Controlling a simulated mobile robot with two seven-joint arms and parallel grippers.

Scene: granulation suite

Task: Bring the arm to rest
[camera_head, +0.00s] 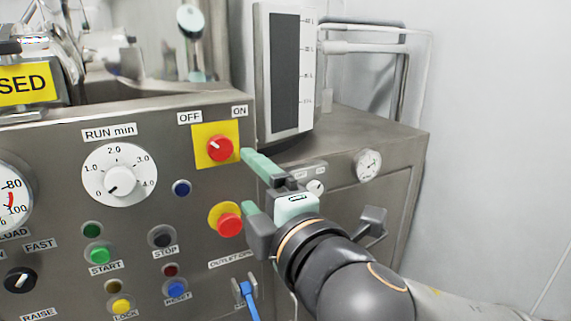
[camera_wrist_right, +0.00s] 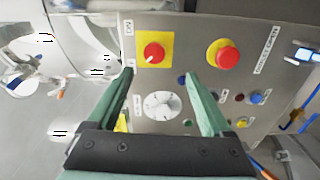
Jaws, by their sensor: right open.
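My right gripper (camera_head: 247,182) reaches in from the lower right in the head view, in front of the steel control panel (camera_head: 140,225). Its two green fingers are spread apart with nothing between them. One fingertip is near the red rotary switch (camera_head: 220,148) on its yellow OFF/ON plate; the other is near the red mushroom button (camera_head: 229,225). Whether either fingertip touches the panel I cannot tell. In the right wrist view the open fingers (camera_wrist_right: 160,80) frame the panel, with the switch (camera_wrist_right: 154,53) and red button (camera_wrist_right: 227,60) beyond them. My left gripper is not in view.
The RUN min dial (camera_head: 120,175), a START button (camera_head: 99,255) and several other controls cover the panel. A blue cable (camera_head: 249,298) hangs from its lower edge. A gauge (camera_head: 367,165) and a grey handle (camera_head: 371,224) are near my right arm. A pale wall (camera_head: 490,140) is at right.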

